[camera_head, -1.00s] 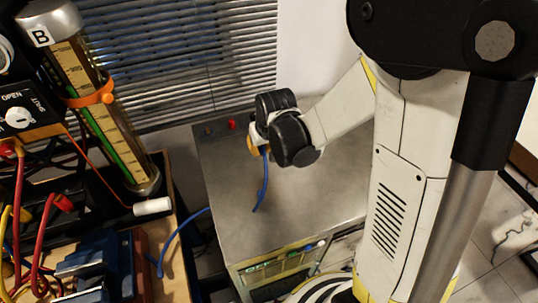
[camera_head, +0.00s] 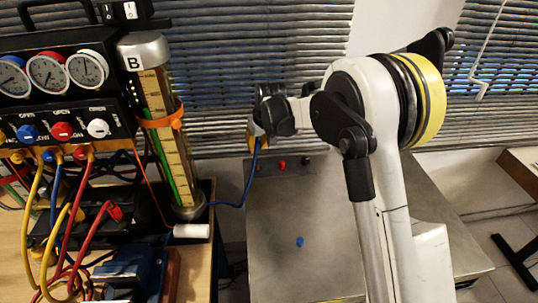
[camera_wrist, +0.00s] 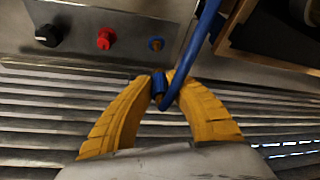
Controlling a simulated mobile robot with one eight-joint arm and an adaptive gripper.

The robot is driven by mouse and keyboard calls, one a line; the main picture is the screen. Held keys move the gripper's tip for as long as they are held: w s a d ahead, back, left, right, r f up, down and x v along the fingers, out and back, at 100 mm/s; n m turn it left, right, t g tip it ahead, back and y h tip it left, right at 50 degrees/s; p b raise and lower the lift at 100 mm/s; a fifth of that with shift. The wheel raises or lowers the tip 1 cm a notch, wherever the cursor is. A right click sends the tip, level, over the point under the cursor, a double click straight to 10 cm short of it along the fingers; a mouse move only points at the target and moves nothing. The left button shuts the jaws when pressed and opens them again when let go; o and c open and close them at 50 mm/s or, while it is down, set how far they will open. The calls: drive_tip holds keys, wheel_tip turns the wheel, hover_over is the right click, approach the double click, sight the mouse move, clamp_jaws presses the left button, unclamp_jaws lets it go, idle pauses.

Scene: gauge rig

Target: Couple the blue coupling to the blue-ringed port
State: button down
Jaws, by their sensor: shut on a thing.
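The blue coupling (camera_wrist: 158,88) is between the yellow fingertips of my gripper (camera_wrist: 160,86), which is shut on it. A blue hose runs from it across the wrist view. The coupling is too small to make out there.
Slatted blinds are behind the cabinet. A gauge rig (camera_head: 60,80) and cylinder B (camera_head: 158,60) stand left.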

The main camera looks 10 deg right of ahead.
idle(0.5)
drive_tip(key=shift+f+b, duration=1.7)
drive_tip(key=shift+f, duration=0.9)
drive_tip(key=shift+f, duration=0.15)
drive_tip(key=shift+f+b, duration=0.8)
drive_tip(key=shift+f, duration=0.25)
drive_tip(key=shift+f, duration=0.2)
drive_tip(key=c, duration=1)
unclamp_jaws()
